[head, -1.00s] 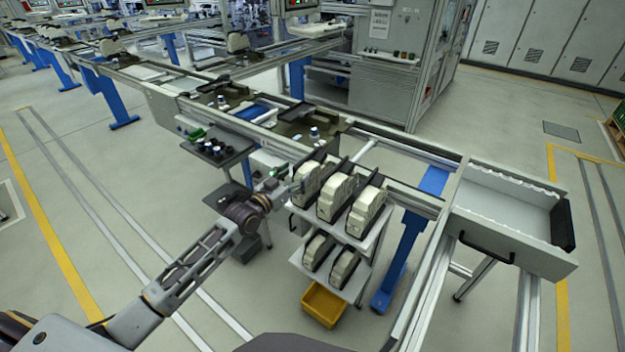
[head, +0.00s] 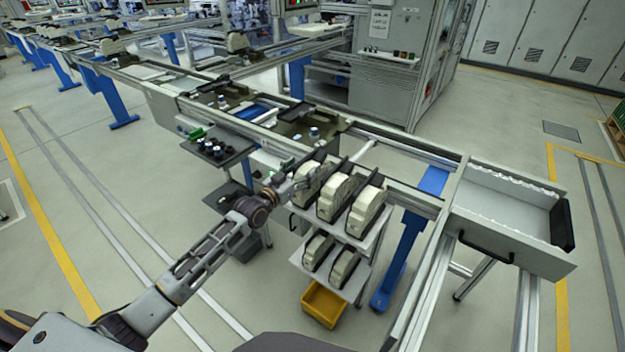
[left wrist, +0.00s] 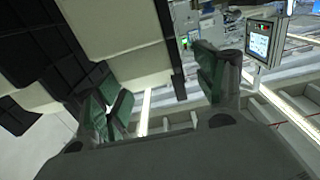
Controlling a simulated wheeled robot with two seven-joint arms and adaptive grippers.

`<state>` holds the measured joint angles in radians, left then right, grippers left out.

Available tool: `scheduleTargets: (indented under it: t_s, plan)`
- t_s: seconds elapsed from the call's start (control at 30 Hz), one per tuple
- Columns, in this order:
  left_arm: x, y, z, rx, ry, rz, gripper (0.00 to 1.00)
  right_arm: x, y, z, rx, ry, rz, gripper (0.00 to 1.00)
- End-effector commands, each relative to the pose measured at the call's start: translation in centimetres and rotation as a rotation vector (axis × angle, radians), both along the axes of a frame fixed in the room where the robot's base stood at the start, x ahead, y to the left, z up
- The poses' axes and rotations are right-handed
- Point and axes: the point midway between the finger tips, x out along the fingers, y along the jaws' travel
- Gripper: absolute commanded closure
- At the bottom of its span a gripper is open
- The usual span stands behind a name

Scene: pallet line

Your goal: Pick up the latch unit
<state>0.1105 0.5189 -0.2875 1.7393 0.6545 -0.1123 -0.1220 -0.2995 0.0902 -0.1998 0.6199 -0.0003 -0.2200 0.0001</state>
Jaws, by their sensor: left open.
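Several cream-white units, which look like the latch units, stand in black holders on a small two-level rack. On the upper level are the left unit (head: 310,183), the middle unit (head: 335,196) and the right unit (head: 367,208). My left gripper (head: 296,184) is at the left unit's near left side and covers part of it. In the left wrist view, my left gripper (left wrist: 155,90) has its green-padded fingers apart, and a cream-white body (left wrist: 125,45) looms close in front of them. I cannot tell whether they touch. My right gripper is not in view.
The lower shelf holds more such units (head: 345,266), above a yellow bin (head: 324,303). A black tray with small parts (head: 217,150) stands left of the rack. The conveyor line (head: 240,105) runs behind. An open drawer (head: 510,213) is at right.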

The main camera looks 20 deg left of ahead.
Motion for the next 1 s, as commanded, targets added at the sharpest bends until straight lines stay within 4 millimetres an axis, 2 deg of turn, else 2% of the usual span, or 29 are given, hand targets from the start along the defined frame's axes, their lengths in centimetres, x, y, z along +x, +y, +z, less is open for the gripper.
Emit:
scheduleTargets:
  t_s: [0.47, 0.7, 1.0]
  plan:
    - [3.2, -1.5, 0.0, 0.0, 0.0, 0.0, 0.29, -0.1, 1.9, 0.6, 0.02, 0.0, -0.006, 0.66]
    - [4.2, -1.9, -0.1, 0.0, 0.0, 0.0, 0.29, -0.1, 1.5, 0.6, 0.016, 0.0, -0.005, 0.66]
    - [4.3, -1.9, -0.1, 0.0, 0.0, 0.0, 0.29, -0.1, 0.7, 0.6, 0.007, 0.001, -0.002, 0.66]
